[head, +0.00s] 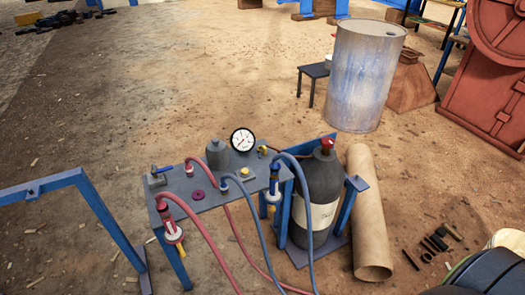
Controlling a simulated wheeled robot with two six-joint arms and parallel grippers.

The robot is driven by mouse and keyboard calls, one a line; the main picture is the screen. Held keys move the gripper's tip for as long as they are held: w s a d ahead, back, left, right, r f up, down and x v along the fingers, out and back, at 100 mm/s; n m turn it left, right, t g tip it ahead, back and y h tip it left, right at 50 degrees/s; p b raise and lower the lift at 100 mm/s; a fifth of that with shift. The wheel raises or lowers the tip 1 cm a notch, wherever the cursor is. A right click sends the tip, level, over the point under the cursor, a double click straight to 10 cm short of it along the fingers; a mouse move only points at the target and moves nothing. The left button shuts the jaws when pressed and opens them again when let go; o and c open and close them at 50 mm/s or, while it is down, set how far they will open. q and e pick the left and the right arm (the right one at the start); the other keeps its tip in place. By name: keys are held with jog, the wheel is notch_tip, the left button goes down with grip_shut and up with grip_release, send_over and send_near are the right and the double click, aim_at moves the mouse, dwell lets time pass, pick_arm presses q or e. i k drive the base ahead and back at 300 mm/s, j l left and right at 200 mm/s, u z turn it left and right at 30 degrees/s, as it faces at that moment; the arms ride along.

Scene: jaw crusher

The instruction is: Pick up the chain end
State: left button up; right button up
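I cannot make out a chain or a chain end in the head view. Neither of my grippers shows in it.
A blue-legged bench (205,195) carries a gauge (242,139); red and blue hoses hang off it. A dark gas cylinder (318,195) and a tan tube (367,215) stand beside it. A metal drum (362,75) and red machinery (490,80) are behind. Open ground lies upper left.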

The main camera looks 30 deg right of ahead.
aim_at(264, 149)
jog(key=i+j, duration=0.15)
jog(key=i, duration=0.25)
jog(key=i+j+z, duration=0.1)
jog(key=i, duration=0.25)
jog(key=i+j, duration=0.2)
jog(key=i, duration=0.2)
jog(key=z, duration=0.05)
